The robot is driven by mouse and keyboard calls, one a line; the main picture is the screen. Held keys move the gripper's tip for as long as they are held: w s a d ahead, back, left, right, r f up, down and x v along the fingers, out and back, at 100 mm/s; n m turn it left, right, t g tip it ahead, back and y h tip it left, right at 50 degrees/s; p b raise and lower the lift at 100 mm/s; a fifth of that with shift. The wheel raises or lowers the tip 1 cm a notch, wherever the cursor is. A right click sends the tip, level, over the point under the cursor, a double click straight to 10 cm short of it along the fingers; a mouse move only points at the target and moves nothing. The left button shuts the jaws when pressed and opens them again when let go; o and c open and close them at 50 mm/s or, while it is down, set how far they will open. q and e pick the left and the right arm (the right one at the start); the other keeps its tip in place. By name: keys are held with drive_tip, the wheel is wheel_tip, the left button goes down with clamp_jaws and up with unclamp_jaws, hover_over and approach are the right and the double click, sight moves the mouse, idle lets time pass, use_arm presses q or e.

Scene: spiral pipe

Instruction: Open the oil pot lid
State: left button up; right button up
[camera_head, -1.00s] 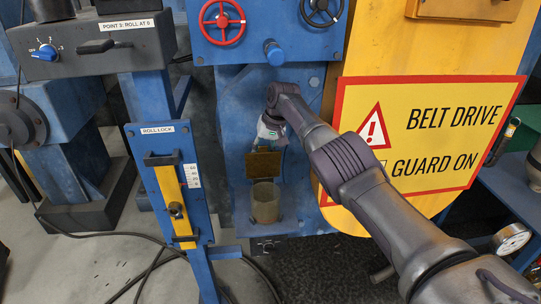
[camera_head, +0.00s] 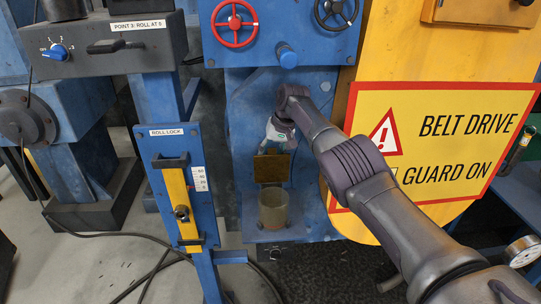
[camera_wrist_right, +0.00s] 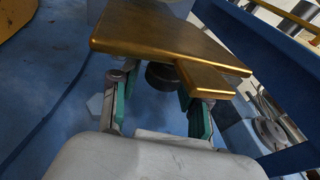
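The oil pot (camera_head: 273,209) is a dull, translucent cylinder on a small blue ledge at the machine's front. Its brass-coloured lid (camera_head: 271,168) stands raised, roughly upright, above the back of the pot. The pot's mouth looks uncovered. My right gripper (camera_head: 280,136) is just above the lid. In the right wrist view the lid (camera_wrist_right: 165,38) is a flat plate with a tab beyond my right gripper (camera_wrist_right: 160,92). The green-padded fingers are apart, and the tab overlaps the right-hand finger in the picture. Whether they touch is unclear. My left gripper is not in view.
The blue roll lock panel (camera_head: 188,195) stands left of the pot. The yellow belt guard (camera_head: 365,75) is close on the right, behind my right arm. A blue knob (camera_head: 287,56) and a red handwheel (camera_head: 233,24) are above. Cables (camera_head: 150,262) lie on the floor.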

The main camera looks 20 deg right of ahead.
drive_tip(key=shift+o, duration=0.3)
drive_tip(key=shift+f, duration=0.2)
drive_tip(key=shift+v, duration=0.9)
drive_tip(key=v, duration=0.3)
drive_tip(key=shift+d+r, duration=0.2)
drive_tip(key=shift+r, duration=0.15)
drive_tip(key=s+d, duration=0.7)
drive_tip(key=s, duration=0.2)
drive_tip(key=shift+s+f, duration=0.25)
drive_tip(key=shift+s, duration=0.05)
drive_tip(key=shift+f, duration=0.1)
